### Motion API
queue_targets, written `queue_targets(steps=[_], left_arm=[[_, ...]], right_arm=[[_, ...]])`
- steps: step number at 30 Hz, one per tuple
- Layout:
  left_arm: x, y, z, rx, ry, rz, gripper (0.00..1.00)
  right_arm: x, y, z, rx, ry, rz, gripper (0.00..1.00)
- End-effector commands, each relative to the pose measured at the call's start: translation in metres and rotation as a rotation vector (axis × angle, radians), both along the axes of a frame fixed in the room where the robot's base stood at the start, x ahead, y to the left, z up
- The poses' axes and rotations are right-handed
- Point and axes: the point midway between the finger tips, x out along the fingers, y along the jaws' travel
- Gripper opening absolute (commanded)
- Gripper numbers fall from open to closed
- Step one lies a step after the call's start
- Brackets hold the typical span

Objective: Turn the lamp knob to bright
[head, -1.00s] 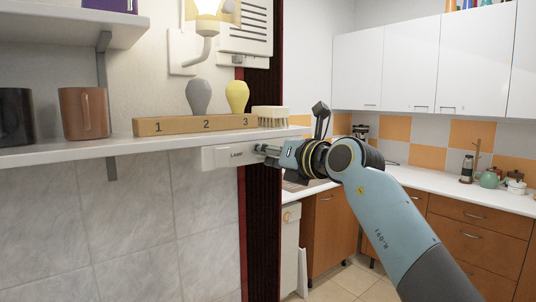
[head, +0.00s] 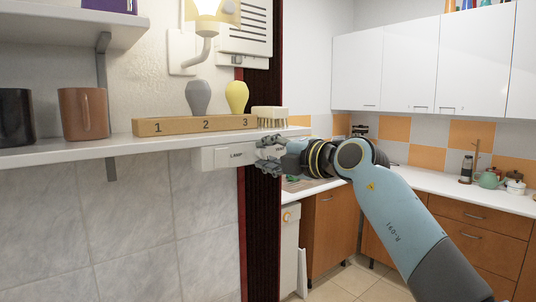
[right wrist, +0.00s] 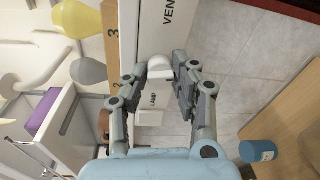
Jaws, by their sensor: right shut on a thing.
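A white control panel (head: 215,158) is fixed under the front of the wall shelf, with the word LAMP on its face. In the right wrist view the panel (right wrist: 150,35) also bears the word VENT. My right gripper (head: 268,155) is at the right part of the panel. In the right wrist view my gripper (right wrist: 160,76) has its two fingers on either side of a small white knob (right wrist: 160,66) and is shut on it. The knob is hidden by the fingers in the head view. The wall lamp (head: 207,12) above is lit. My left gripper is not in view.
The shelf (head: 70,148) above the panel holds a black mug (head: 16,115), a brown mug (head: 84,112), a numbered wooden block (head: 180,126) with a grey and a yellow bulb shape, and a brush (head: 270,115). Kitchen counters stand behind at the right.

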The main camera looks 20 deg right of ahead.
Motion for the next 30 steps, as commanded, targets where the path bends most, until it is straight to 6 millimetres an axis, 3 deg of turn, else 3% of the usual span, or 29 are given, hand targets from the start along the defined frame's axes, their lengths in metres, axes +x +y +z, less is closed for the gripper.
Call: queue_targets(steps=[30], left_arm=[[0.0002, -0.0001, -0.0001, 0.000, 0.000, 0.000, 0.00]], right_arm=[[0.0005, -0.0015, -0.0033, 0.907, 0.333, -0.002, 0.00]])
